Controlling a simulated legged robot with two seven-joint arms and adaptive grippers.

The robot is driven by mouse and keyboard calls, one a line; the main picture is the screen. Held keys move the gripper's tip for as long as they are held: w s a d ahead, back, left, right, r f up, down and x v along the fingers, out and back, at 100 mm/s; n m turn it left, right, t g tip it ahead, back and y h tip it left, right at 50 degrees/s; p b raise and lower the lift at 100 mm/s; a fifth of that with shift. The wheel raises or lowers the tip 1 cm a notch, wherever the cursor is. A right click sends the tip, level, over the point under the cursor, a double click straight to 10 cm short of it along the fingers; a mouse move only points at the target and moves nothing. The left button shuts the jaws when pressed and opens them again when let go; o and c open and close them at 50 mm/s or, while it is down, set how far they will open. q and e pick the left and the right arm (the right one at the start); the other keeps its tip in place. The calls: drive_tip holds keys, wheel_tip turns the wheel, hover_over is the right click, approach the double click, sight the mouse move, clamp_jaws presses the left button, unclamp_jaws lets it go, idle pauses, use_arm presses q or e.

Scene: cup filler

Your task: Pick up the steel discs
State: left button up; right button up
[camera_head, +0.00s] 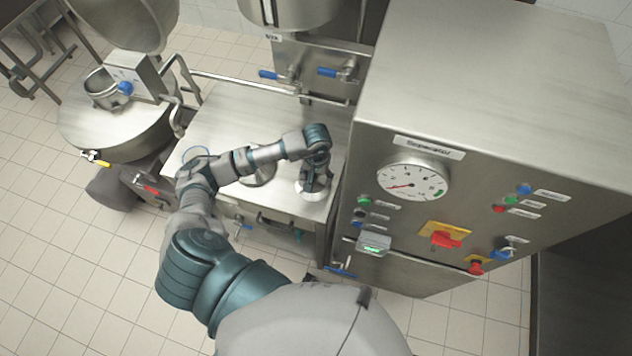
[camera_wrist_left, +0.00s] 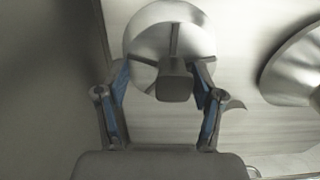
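A round steel disc (camera_head: 308,186) lies on the steel worktop near its right front edge, partly hidden under my left gripper (camera_head: 315,180). In the left wrist view this disc (camera_wrist_left: 150,38) has dark spokes and a dark block-like knob (camera_wrist_left: 175,82). My left gripper (camera_wrist_left: 162,72) is open there, with its fingers on either side of the knob. A gap shows between the left finger and the knob; I cannot tell whether the right finger touches it. A second disc (camera_head: 261,180) lies to the left, partly covered by my forearm, and also shows in the left wrist view (camera_wrist_left: 296,65). My right gripper is out of view.
The separator cabinet (camera_head: 490,110) with gauge and buttons rises close to the right of the worktop (camera_head: 235,115). Pipes and blue-handled valves (camera_head: 300,74) stand behind it. A round steel vessel (camera_head: 120,120) stands at the left. The back of the worktop is clear.

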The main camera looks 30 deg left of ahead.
use_arm(q)
drive_tip(key=c, duration=0.4)
drive_tip(key=shift+a, duration=0.2)
drive_tip(key=c, duration=0.4)
drive_tip(key=shift+a+f, duration=0.1)
drive_tip(key=shift+a, duration=0.2)
clamp_jaws()
drive_tip(key=shift+s+a+f, duration=0.15)
drive_tip(key=shift+a, duration=0.25)
